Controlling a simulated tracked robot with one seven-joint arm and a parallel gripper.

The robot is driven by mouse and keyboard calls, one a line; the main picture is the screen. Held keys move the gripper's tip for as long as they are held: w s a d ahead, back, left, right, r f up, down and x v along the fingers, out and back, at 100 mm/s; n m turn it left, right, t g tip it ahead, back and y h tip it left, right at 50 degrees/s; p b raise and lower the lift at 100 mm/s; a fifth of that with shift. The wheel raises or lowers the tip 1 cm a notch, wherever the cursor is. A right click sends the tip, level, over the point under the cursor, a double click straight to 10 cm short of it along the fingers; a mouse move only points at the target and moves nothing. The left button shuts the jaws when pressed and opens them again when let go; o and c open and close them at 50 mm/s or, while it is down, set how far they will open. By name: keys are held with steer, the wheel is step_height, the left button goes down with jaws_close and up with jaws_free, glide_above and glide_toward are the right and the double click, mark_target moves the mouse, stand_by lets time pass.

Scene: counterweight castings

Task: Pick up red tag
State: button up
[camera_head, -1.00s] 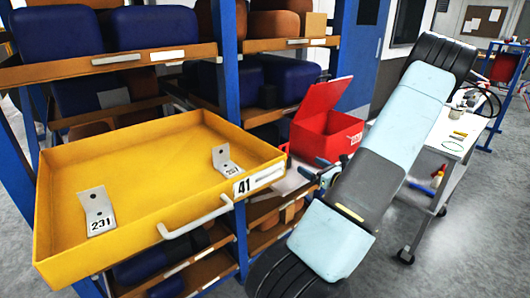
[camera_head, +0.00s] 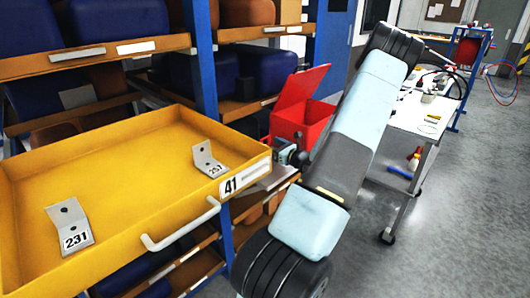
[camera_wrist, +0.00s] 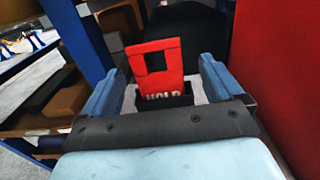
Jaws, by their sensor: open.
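The red tag (camera_wrist: 155,62) stands upright in the wrist view, with a dark square hole and the white word HOLD near its lower edge. Its lower end meets a dark piece (camera_wrist: 178,99); I cannot tell whether it sits in it or behind it. My gripper (camera_wrist: 160,85) is open, with one blue-grey finger on each side of the tag and visible gaps between. In the head view my gripper (camera_head: 292,153) is small, beside the open red box (camera_head: 303,118) near the shelves. The tag cannot be made out there.
A yellow drawer (camera_head: 110,140) marked 41 juts out at left, holding angled metal plates marked 231 (camera_head: 70,228) and 257 (camera_head: 207,160). Blue-post shelving with castings stands behind. A large red surface (camera_wrist: 275,80) is close at right in the wrist view. A wheeled table (camera_head: 425,118) stands at right.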

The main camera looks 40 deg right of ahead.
mark_target(262, 141)
steer(key=shift+w+a, duration=0.2)
steer(key=shift+w, duration=1.1)
steer(key=shift+w+a, duration=0.2)
steer(key=shift+w, duration=1.05)
steer(key=shift+c, duration=0.2)
steer(key=c, duration=1)
steer(key=shift+r, duration=0.15)
